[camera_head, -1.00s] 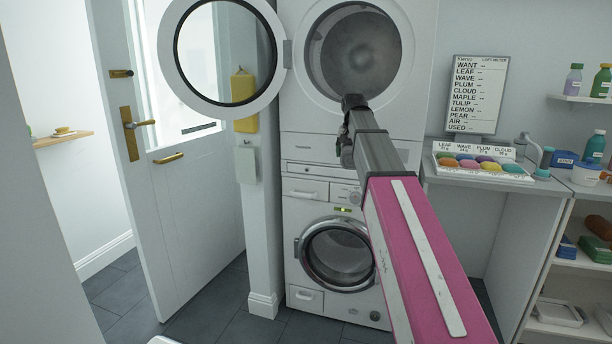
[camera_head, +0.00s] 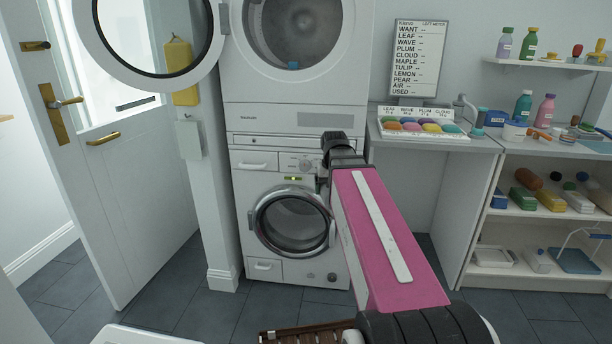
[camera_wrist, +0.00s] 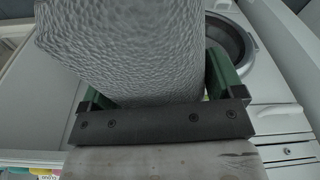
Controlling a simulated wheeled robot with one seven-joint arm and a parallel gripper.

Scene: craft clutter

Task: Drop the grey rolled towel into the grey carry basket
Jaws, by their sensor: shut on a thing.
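The grey rolled towel (camera_wrist: 125,42), with a pebbled surface, fills the upper middle of the wrist view. My gripper (camera_wrist: 158,85) is shut on it, with a green finger at each side; its far end runs out of the frame. In the head view the gripper and towel are hidden behind my arm. A blue-grey tray-like thing with a pale handle (camera_head: 577,262) stands on the lower shelf at the right; I cannot tell whether it is the carry basket.
An open dryer (camera_head: 293,30), with a small blue thing in its drum, sits above a closed washer (camera_head: 292,222). Shelves (camera_head: 540,212) at the right hold bottles and blocks.

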